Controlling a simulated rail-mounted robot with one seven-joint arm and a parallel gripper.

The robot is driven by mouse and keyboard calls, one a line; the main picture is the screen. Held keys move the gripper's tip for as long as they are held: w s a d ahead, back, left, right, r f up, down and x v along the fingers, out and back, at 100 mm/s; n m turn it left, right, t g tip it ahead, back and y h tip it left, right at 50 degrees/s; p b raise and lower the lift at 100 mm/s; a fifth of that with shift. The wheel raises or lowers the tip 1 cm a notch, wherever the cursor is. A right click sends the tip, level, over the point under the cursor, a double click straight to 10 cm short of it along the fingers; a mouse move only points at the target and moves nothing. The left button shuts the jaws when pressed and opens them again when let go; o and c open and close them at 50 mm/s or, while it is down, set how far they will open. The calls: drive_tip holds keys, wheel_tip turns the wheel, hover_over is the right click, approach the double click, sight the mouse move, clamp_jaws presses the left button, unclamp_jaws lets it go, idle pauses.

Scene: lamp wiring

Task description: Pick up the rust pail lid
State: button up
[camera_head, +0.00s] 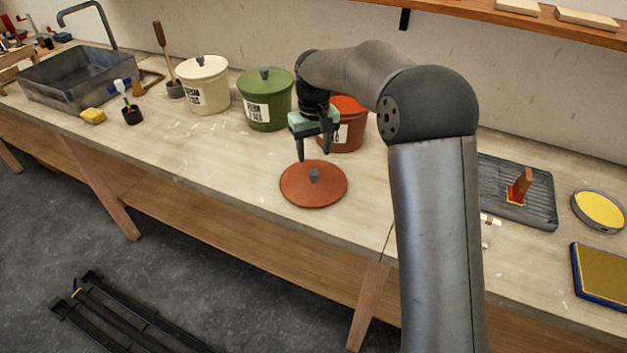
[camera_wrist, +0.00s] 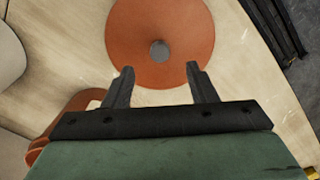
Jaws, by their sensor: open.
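The rust pail lid (camera_head: 302,190) is a flat round disc with a small grey knob (camera_head: 314,175) on top. It lies on the workbench near the front edge. My gripper (camera_head: 315,158) is open and empty, above and slightly behind the lid. In the wrist view the lid (camera_wrist: 180,25) lies ahead of my fingertips (camera_wrist: 159,72), and its knob (camera_wrist: 160,50) sits roughly in line with the gap between them. The rust pail (camera_head: 351,135) stands just behind my gripper, partly hidden by it and my arm.
A green pail (camera_head: 265,103) and a cream pail (camera_head: 203,90), both lidded, stand to the left along the back. A grey sink (camera_head: 75,80) is at far left. A grey tray (camera_head: 530,208) lies at right. The bench left of the lid is clear.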

sight(314, 171)
drive_tip(key=f, duration=0.3)
drive_tip(key=f+p, duration=0.1)
drive_tip(key=f, duration=0.4)
drive_tip(key=shift+w+f+p, duration=0.25)
drive_tip(key=shift+f+p, duration=0.05)
drive_tip(key=shift+p, duration=0.1)
drive_tip(key=c, duration=1.1)
